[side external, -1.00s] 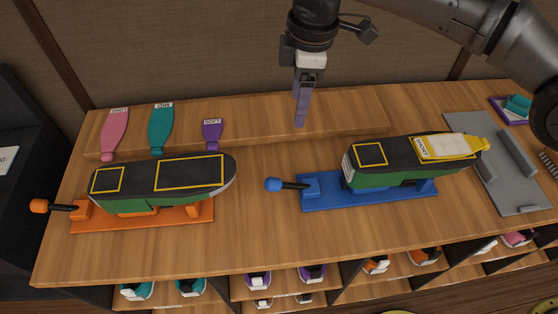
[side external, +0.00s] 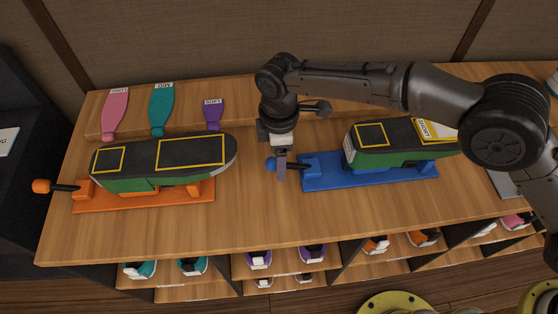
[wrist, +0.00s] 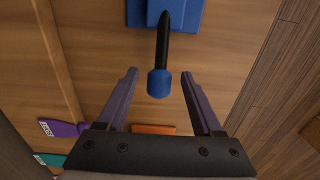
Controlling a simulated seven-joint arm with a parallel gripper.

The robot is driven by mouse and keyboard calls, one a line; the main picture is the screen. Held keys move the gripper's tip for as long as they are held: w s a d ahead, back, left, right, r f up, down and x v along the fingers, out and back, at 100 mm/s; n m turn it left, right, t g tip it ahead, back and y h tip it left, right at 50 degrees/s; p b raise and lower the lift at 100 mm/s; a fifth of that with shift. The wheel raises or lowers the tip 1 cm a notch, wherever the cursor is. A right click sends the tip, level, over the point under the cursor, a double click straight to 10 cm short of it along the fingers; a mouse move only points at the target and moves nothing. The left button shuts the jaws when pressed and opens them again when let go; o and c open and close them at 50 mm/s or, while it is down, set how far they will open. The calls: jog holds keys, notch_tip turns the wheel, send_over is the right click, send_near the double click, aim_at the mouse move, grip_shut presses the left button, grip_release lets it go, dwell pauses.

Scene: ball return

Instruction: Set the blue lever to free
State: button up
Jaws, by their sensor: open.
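The blue lever is a black rod with a round blue knob (side external: 271,164), sticking out leftward from the blue base (side external: 375,175). In the wrist view the knob (wrist: 159,84) lies between the two open purple fingers of my gripper (wrist: 159,88), with a gap on each side. The rod runs up to the blue block (wrist: 182,12) at the top. In the side view my gripper (side external: 281,170) points down at the knob and hides part of it and the rod. A green-and-black shoe form (side external: 400,143) sits on the blue base.
To the left, an orange base (side external: 140,197) holds another shoe form (side external: 165,160) and an orange-knobbed lever (side external: 41,186). Pink, teal and purple paddles (side external: 115,112) lean on the raised back strip. Bare wood lies between the two bases. Shelves of shoes are below the front edge.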

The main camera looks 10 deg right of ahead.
jog(key=shift+f, duration=1.1)
grip_shut()
jog(key=shift+r, duration=0.1)
dwell(0.6)
